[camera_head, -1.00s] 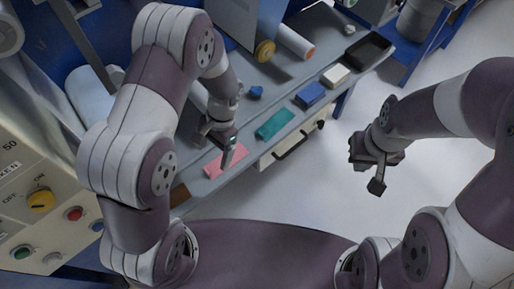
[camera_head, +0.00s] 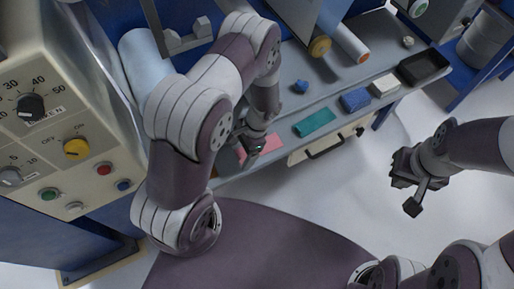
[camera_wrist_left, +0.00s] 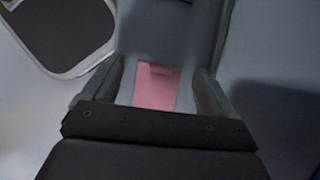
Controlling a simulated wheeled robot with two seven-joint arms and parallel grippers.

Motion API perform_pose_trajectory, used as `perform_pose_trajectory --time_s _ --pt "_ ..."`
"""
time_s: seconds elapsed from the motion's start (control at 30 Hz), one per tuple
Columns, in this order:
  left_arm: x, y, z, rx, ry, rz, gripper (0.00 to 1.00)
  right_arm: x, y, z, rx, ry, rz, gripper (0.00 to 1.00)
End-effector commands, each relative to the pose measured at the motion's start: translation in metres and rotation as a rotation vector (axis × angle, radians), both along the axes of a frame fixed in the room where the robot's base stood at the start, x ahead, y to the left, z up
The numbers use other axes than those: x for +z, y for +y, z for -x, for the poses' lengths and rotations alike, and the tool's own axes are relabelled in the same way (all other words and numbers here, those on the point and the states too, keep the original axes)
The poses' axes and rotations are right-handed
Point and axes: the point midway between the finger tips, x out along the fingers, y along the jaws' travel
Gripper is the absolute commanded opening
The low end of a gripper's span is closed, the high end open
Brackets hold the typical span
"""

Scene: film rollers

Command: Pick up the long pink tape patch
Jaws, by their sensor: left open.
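The long pink tape patch (camera_head: 262,147) lies flat on the grey shelf, near its front edge. My left gripper (camera_head: 246,156) is over its left part in the head view and hides some of it. In the left wrist view the pink patch (camera_wrist_left: 156,87) shows between the two spread fingers of the open, empty left gripper (camera_wrist_left: 158,85). I cannot tell how high the fingers are above it. My right gripper (camera_head: 408,188) hangs over the white floor at the right, away from the shelf. Its jaw state is unclear.
On the grey shelf (camera_head: 345,84) lie a teal patch (camera_head: 314,123), a blue block (camera_head: 355,99), a white block (camera_head: 385,87), a small blue piece (camera_head: 301,87) and a black tray (camera_head: 423,68). A control panel (camera_head: 55,115) stands at the left. Rollers stand behind.

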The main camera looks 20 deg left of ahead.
Motion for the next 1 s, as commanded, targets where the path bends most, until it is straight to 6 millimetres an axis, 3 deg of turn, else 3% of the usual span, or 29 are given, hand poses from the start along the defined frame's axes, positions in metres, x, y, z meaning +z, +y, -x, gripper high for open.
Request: perform_pose_trajectory --time_s 0.07,0.1,0.27,0.67,0.87,1.0 --pt "0.000 0.000 -0.001 0.000 -0.003 0.001 0.88 0.000 0.000 0.000 0.000 0.000 0.000 0.00" --pt "0.000 0.000 -0.001 0.000 -0.002 0.001 0.82 0.000 0.000 0.000 0.000 0.000 0.000 0.00" --pt "0.000 0.000 -0.001 0.000 -0.002 0.001 0.30 0.000 0.000 0.000 0.000 0.000 0.000 0.00" --pt "0.008 0.000 -0.001 0.001 -0.002 0.000 0.29 0.002 0.000 0.000 0.000 0.000 0.000 0.00" --pt "0.041 0.000 -0.002 0.000 -0.005 0.000 0.29 0.010 0.000 0.000 0.000 0.000 0.000 0.00" --pt "0.060 -0.028 0.005 -0.006 -0.003 0.001 0.29 0.013 0.000 0.000 0.000 0.000 0.000 0.00"
